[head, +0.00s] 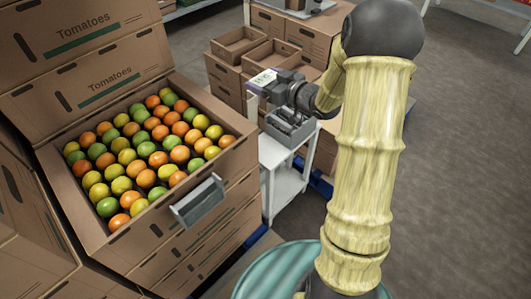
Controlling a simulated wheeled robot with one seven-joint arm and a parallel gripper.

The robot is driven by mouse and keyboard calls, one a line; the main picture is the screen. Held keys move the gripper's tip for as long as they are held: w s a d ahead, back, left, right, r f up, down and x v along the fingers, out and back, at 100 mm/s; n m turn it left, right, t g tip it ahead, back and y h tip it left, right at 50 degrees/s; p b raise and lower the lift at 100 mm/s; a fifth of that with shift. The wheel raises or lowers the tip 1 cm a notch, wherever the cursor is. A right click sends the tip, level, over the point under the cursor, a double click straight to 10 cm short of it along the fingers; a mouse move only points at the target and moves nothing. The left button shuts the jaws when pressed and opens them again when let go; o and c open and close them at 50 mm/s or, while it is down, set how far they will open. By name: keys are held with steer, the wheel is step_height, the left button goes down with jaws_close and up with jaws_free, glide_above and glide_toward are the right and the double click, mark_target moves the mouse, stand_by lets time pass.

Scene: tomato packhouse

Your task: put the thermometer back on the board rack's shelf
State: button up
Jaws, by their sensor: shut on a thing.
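My gripper (276,87) is at the end of my arm, right of the fruit crate and above a white stand (285,186). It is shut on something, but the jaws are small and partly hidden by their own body. A small pale piece with a greenish, marked face (263,78) shows at the gripper's tip. I cannot tell whether this is the thermometer or part of something behind it. The white stand has an upper level and a lower shelf, and may be the board rack. A grey open bin (290,130) sits on its upper level, below my gripper.
A large cardboard crate (236,158) full of orange, green and yellow tomatoes stands at left, with a grey holder (198,201) on its front. Tall cartons (80,50) rise behind it. Stacked brown boxes (238,45) stand beyond the gripper. Floor (455,150) is clear at right.

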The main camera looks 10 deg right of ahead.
steer(key=b, duration=2)
glide_above(265, 151)
step_height(265, 151, down, 20)
steer(key=shift+p, duration=0.3)
steer(key=shift+f+b, duration=1.3)
steer(key=shift+f, duration=1.2)
steer(key=shift+f+b, duration=1.4)
steer(key=shift+f, duration=1.1)
